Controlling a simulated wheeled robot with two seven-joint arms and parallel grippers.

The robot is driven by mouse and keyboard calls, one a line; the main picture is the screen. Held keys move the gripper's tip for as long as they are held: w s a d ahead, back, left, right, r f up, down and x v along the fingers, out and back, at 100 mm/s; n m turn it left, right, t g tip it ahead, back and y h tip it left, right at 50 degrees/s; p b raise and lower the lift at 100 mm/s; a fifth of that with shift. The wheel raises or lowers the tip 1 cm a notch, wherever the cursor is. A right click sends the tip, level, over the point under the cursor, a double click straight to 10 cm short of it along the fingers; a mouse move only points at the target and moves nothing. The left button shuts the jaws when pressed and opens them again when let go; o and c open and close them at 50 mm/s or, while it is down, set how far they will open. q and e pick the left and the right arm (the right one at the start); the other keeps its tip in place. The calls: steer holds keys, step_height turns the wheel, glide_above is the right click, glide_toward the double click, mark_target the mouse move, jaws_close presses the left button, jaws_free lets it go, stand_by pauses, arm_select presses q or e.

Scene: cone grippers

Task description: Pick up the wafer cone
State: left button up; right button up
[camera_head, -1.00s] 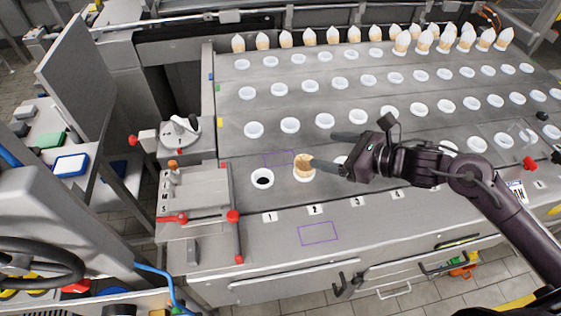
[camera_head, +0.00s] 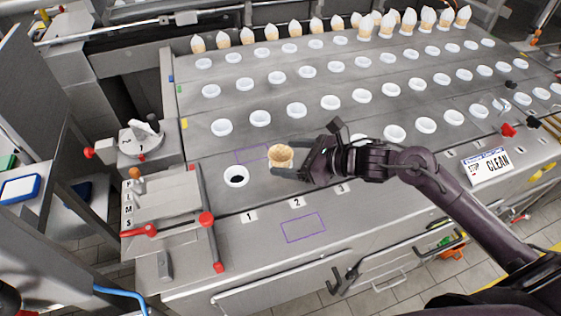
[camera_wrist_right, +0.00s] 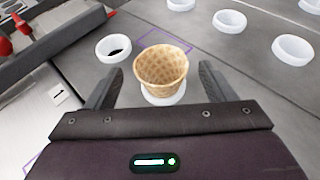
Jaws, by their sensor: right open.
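The wafer cone (camera_head: 281,155) is tan and open at the top. It stands upright in a white ring holder at the front of the steel counter, near label 2. In the right wrist view the wafer cone (camera_wrist_right: 161,68) sits between my fingers, with its white holder (camera_wrist_right: 163,96) below it. My right gripper (camera_head: 284,160) is open around the cone, one finger on each side. In the right wrist view my right gripper (camera_wrist_right: 157,80) shows gaps between both fingers and the cone. My left gripper is not in view.
An empty holder with a dark hole (camera_head: 236,176) stands left of the cone. Rows of white holders (camera_head: 260,118) cover the counter behind. Several cones with white tops (camera_head: 247,36) line the back. A panel with red knobs (camera_head: 206,218) is at the front left.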

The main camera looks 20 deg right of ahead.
mark_target(278, 156)
steer(key=p+x, duration=0.2)
steer(key=x, duration=0.2)
steer(key=shift+d+f, duration=0.15)
steer(key=shift+w+a+f, duration=0.35)
steer(key=shift+c, duration=0.9)
steer(key=c, duration=0.6)
